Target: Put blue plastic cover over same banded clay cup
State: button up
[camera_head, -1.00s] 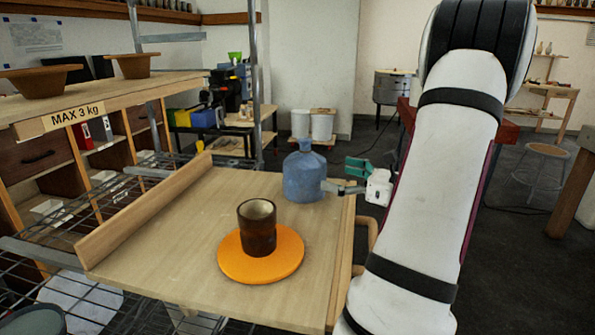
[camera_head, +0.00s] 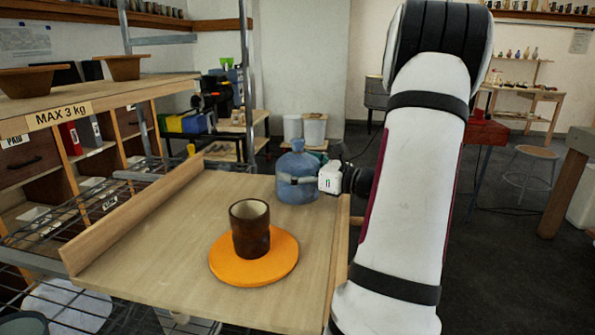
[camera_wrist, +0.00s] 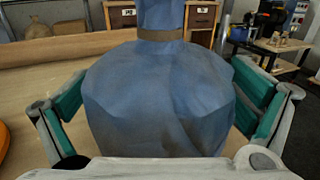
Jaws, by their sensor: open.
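The blue plastic cover (camera_head: 297,178) stands upright at the far right of the wooden board, shaped like a wide jug with a narrow neck. It fills the middle of the wrist view (camera_wrist: 160,95), with a brown band round its neck. The banded clay cup (camera_head: 250,230), dark brown with a pale inside, stands upright on an orange disc (camera_head: 230,262) nearer to me. My gripper (camera_wrist: 160,115) is open, with its green-padded fingers on either side of the cover. In the head view one finger crosses the front of the cover. I cannot tell whether the pads touch it.
The wooden board (camera_head: 150,260) has a raised ledge (camera_head: 140,215) on its left and is clear left of the cup. A wire rack (camera_head: 50,225) and a shelf (camera_head: 100,90) with bowls stand at the left. A red stand (camera_head: 487,132) is behind my arm.

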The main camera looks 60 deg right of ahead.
jog(key=c, duration=1)
jog(key=shift+r, duration=0.15)
